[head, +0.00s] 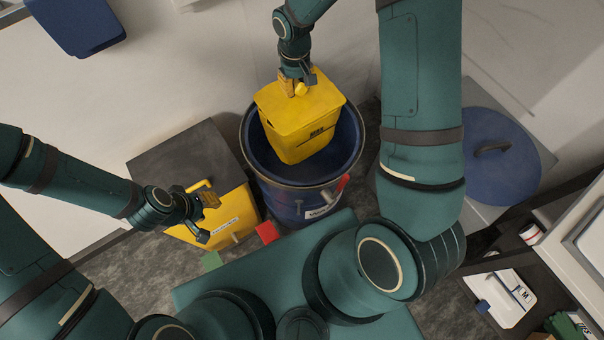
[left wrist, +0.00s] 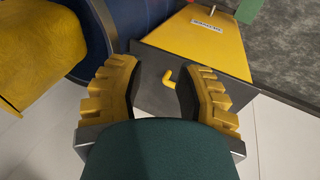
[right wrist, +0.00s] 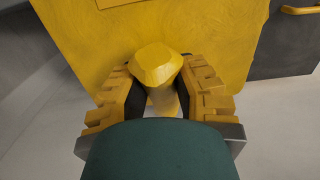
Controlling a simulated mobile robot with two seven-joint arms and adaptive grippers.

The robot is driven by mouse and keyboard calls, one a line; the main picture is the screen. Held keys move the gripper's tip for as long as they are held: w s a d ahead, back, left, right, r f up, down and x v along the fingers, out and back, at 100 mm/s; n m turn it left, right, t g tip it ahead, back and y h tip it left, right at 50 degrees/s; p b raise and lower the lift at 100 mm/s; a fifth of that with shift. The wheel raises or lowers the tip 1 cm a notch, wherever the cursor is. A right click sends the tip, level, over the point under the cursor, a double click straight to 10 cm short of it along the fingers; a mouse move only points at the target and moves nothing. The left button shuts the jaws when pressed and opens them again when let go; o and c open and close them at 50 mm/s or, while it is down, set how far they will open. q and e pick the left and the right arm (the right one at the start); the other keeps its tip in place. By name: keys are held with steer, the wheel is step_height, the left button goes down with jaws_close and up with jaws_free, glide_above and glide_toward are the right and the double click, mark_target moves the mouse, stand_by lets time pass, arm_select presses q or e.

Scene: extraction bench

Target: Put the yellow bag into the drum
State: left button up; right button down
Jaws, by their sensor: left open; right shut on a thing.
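The yellow bag (head: 302,112) is a boxy yellow shape with a small dark label. It is over the mouth of the blue drum (head: 318,198), its lower part within the rim outline; how deep it sits I cannot tell. My right gripper (head: 300,86) is shut on the yellow knob at the bag's top, which shows between the fingers in the right wrist view (right wrist: 158,85). My left gripper (head: 207,217) is open and empty, above a grey cabinet with a yellow front. In the left wrist view the bag (left wrist: 35,55) and drum (left wrist: 125,35) show at upper left.
The grey cabinet (head: 178,158) with a yellow front (head: 222,220) and yellow handle stands left of the drum. A blue round lid (head: 500,175) lies on a grey surface at right. A blue bin (head: 75,25) is at upper left. Shelves with small items stand at lower right.

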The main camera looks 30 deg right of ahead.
mark_target(296, 94)
step_height(296, 94, down, 5)
steer(key=b, duration=0.3)
steer(key=shift+w+r+b, duration=0.1)
steer(key=shift+b, duration=0.3)
steer(key=shift+f, duration=0.3)
step_height(296, 94, down, 28)
steer(key=b, duration=0.5)
steer(key=shift+r, duration=0.25)
steer(key=c, duration=0.9)
jaws_free()
steer(key=shift+o, duration=0.2)
